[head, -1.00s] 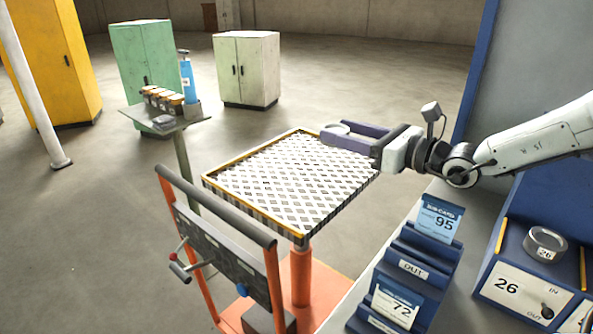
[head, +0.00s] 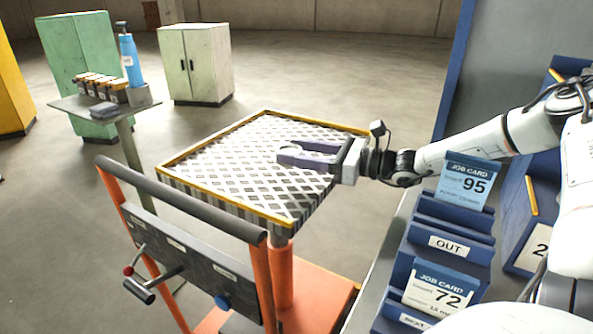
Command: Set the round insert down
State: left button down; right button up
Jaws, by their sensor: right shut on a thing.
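My right gripper (head: 292,153) reaches in from the right, over the right part of the square lattice-topped table with a yellow rim (head: 190,150). Its two purple-grey fingers are shut on the round insert (head: 291,146), a small pale round piece. It shows only partly between the fingertips. The insert is over the lattice top, inside the rim; I cannot tell whether it touches the top. My left gripper is not in view.
The orange cart frame (head: 283,275) with a dark handle bar stands in front. A blue job card rack (head: 448,243) is at lower right. A small side stand (head: 72,107) holds a blue bottle (head: 130,62) and small boxes. The lattice's left part is clear.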

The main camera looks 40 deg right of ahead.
aim_at(298, 178)
notch_tip(298, 178, down, 4)
jog(key=shift+r+b, duration=0.2)
jog(key=shift+b, duration=0.65)
jog(key=shift+w, duration=0.1)
jog(key=shift+f, duration=0.1)
jog(key=o, duration=1.6)
jog(key=shift+f, duration=0.15)
jog(key=shift+o, duration=0.2)
